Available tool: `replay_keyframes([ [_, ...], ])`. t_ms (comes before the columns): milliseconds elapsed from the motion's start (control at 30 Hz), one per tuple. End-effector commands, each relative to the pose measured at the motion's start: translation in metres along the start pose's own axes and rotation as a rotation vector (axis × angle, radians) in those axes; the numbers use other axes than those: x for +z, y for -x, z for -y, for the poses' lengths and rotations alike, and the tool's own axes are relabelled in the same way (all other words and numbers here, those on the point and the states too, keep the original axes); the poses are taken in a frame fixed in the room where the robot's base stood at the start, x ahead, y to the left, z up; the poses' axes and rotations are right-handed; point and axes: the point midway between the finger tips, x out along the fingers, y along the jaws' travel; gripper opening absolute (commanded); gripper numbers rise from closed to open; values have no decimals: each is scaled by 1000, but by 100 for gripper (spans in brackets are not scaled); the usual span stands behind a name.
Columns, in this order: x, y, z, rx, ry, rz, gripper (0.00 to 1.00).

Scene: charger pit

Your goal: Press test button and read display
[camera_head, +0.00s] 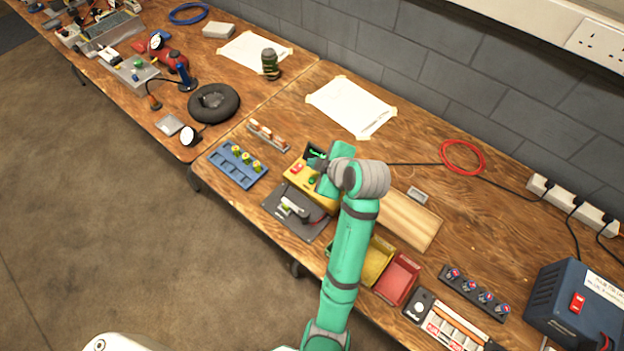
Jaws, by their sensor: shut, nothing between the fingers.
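A yellow tester box (323,199) sits on the wooden bench in the middle of the view, partly hidden by my teal arm. A red switch (297,167) and a green button (312,181) show on its top. Its dark display (314,152) stands at the back with green marks, too small to read. My gripper (316,163) is shut and empty, over the box close to the display. I cannot tell whether its tips touch the box. A dark grey mat (299,223) with a small device on it lies in front of the box.
A blue tray with yellow-green parts (237,165) lies left of the box. A wooden board (405,220), yellow bin (377,262) and red bin (397,281) lie to the right. A blue unit (570,300) stands far right. A taped paper sheet (352,106) lies behind.

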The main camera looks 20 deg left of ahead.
Motion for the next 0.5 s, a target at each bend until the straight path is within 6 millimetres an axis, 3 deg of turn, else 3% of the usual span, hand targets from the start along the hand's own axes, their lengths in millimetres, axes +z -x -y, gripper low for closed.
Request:
replay_keyframes([
  [500, 27, -37, 27, 0, -1, -1, 0],
])
